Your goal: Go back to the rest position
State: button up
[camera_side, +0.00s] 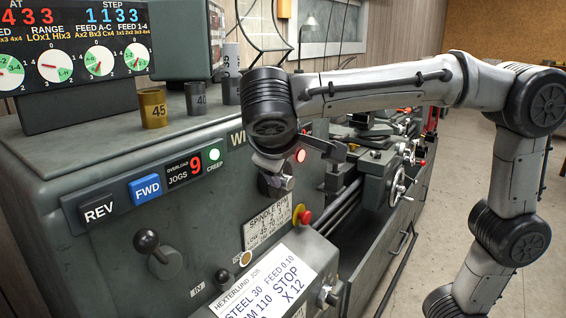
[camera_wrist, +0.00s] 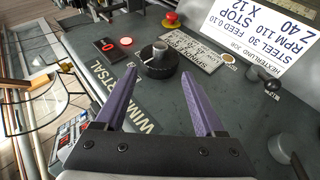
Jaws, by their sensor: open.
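My gripper (camera_wrist: 160,98) is open and empty in the wrist view, with two purple fingers spread apart. It faces the dark grey front panel of the lathe (camera_wrist: 205,75). A round dark knob (camera_wrist: 159,60) on the panel shows between and beyond the fingertips, and nothing is between the fingers. In the side view my arm reaches in from the right, and my gripper (camera_side: 325,148) is near the panel by the spindle knob (camera_side: 275,185). Part of the gripper is hidden behind my wrist there, and contact with the panel cannot be told.
The panel carries a red stop button (camera_side: 304,216), a blue FWD button (camera_side: 145,190), a black REV button (camera_side: 99,210) and levers (camera_side: 158,252). A brass cylinder (camera_side: 153,108) and grey cylinders (camera_side: 196,98) stand on top. The floor at the right is clear.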

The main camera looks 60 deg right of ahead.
dwell(0.3)
jog(key=s+d+f+m+g+y, duration=0.2)
jog(key=s+d+m, duration=0.1)
jog(key=s+d, duration=0.75)
jog(key=s+a+f+t+y, duration=0.1)
jog(key=s+a+f+y, duration=0.2)
jog(key=f, duration=0.3)
jog(key=s+a+f+n+t+y, duration=0.1)
jog(key=s+a+f+y, duration=0.1)
jog(key=f, duration=0.4)
jog(key=shift+s+a+f+t+y, duration=0.3)
jog(key=shift+s+a+y, duration=0.1)
jog(key=shift+a+y, duration=0.55)
jog(key=shift+a, duration=0.1)
